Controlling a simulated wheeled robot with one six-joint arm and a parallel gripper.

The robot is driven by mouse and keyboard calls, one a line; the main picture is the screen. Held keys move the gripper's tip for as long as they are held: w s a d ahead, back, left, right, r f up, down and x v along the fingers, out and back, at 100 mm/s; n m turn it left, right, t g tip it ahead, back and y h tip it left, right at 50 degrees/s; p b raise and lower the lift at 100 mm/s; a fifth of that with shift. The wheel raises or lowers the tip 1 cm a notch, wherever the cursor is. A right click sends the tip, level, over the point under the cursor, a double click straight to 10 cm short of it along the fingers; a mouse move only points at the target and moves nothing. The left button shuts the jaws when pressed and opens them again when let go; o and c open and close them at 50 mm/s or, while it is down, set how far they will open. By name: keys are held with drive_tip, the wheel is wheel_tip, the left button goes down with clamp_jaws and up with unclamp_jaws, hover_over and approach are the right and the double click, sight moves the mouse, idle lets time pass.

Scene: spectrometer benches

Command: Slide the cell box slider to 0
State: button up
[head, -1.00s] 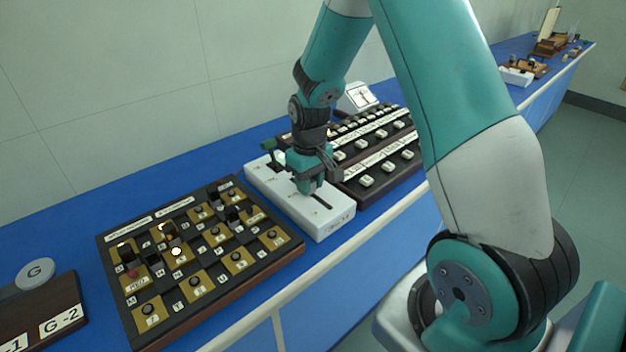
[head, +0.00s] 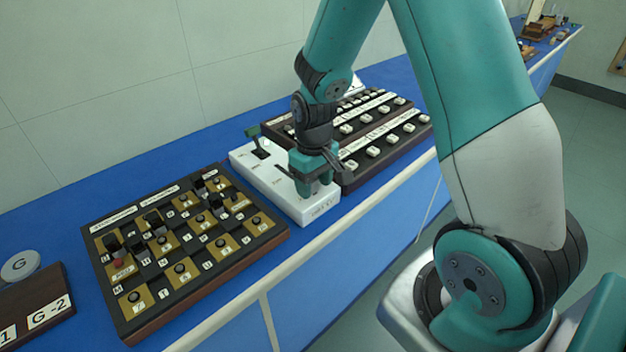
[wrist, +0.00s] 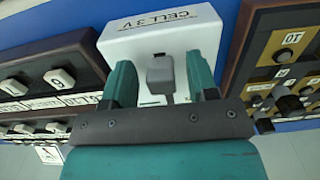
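The cell box is a long white box (head: 318,212) on the blue bench in the head view. In the wrist view its white top (wrist: 120,36) carries the label "CELL 3 V". A grey slider knob (wrist: 160,72) stands up from the box there, between my two fingers. My gripper (head: 304,192) is low over the near end of the box in the head view, hiding the knob. In the wrist view my gripper (wrist: 162,82) is open, with a visible gap on each side of the knob. The scale marks by the slider are not readable.
A dark-green lever (head: 254,134) rises at the box's far end. A black and brass plug board (head: 128,322) lies close on the left, and a dark key panel (head: 350,184) close on the right.

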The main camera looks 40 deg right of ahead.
drive_tip(key=shift+w, duration=0.1)
drive_tip(key=shift+r, duration=0.4)
wheel_tip(320, 180, up, 17)
drive_tip(key=shift+f, duration=0.2)
idle(0.3)
drive_tip(key=s+a+r+n+y, duration=0.1)
drive_tip(key=s+a+n+y, duration=0.3)
drive_tip(key=s+a, duration=1.4)
drive_tip(key=shift+s+r+n, duration=0.4)
drive_tip(key=shift+s+n, duration=0.25)
drive_tip(key=shift+n, duration=0.25)
